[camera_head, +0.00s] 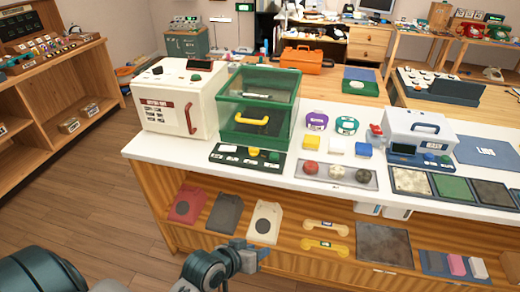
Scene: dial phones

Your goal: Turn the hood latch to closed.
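A hood with clear green-tinted walls and a green frame (254,138) stands on the white counter, left of the middle. A yellow handle (252,120) runs across its front. A dark green panel (228,157) lies in front of it, with small labels and a yellow part (254,152). I cannot tell which part is the latch or how it is set. My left gripper (260,251) is low at the front, in front of the lower shelf and well below the hood, touching nothing that I can see. Its finger gap is too small to judge. My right gripper is out of view.
A white machine with a red handle (176,103) stands left of the hood. Colored blocks and a tray of round pieces (336,174) lie to the right, before a white-blue device (418,135). The lower shelf holds phone shells and handsets (325,227). Open floor (95,200) lies left.

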